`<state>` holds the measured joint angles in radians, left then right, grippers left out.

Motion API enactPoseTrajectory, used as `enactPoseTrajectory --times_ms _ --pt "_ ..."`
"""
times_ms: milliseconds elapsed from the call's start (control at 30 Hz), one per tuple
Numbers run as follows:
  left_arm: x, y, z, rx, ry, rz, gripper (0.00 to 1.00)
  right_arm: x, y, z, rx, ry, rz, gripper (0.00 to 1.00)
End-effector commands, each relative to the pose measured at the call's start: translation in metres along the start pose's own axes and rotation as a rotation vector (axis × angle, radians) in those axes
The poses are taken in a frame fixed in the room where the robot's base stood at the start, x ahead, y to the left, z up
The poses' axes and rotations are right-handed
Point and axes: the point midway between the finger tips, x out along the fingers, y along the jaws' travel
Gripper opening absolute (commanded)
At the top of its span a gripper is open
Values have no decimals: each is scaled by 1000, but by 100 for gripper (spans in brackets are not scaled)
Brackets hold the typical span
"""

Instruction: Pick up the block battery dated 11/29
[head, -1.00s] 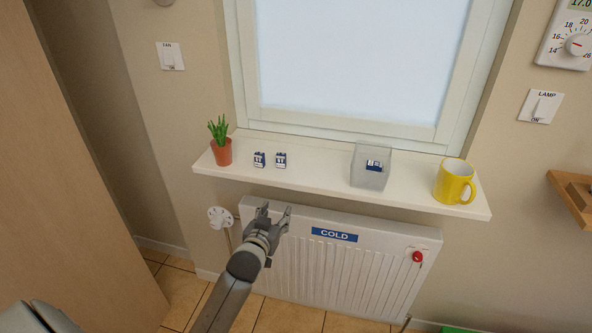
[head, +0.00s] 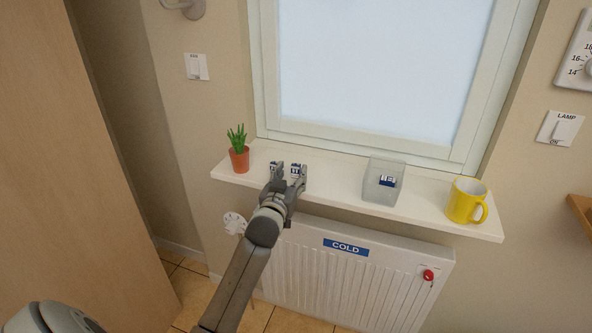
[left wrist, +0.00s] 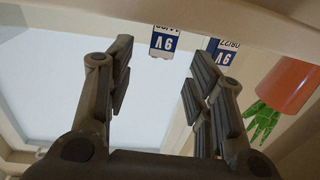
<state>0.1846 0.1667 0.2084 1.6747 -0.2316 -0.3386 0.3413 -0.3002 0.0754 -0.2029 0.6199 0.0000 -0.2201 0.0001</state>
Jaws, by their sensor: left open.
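Two small white-and-blue block batteries stand on the white window shelf, one on the left (head: 273,166) and one on the right (head: 296,170). My left gripper (head: 287,181) is open and empty at the shelf's front edge, just before them. In the left wrist view, upside down, the right battery (left wrist: 164,42) shows between the open fingers, beyond them. Its date is partly cut off by the shelf edge. The left battery (left wrist: 224,52) shows beyond the right-hand finger, with a date like 08/22. A third battery (head: 387,181) is in a clear box. My right gripper is out of view.
The clear box (head: 374,195) stands right of the gripper, then a yellow mug (head: 464,201). A potted plant (head: 239,159) stands left of the batteries. A radiator (head: 330,277) hangs below the shelf (head: 335,189), and the window rises behind. The shelf between batteries and box is clear.

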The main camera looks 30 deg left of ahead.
Motion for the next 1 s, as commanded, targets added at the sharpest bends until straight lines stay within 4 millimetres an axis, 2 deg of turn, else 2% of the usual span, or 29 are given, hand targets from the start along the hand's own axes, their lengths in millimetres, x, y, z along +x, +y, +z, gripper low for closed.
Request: enactPoseTrajectory --times_ms 400,567,800,867,1000 --pt "42 0 -3 0 0 -1 49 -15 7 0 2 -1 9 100" --pt "50 0 -3 1 1 0 49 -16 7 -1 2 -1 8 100" --pt "50 0 -2 1 1 0 49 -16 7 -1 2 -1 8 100" --pt "50 0 -2 0 1 0 43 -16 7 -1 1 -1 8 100" --pt "50 0 -2 0 1 0 25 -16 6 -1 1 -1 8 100"
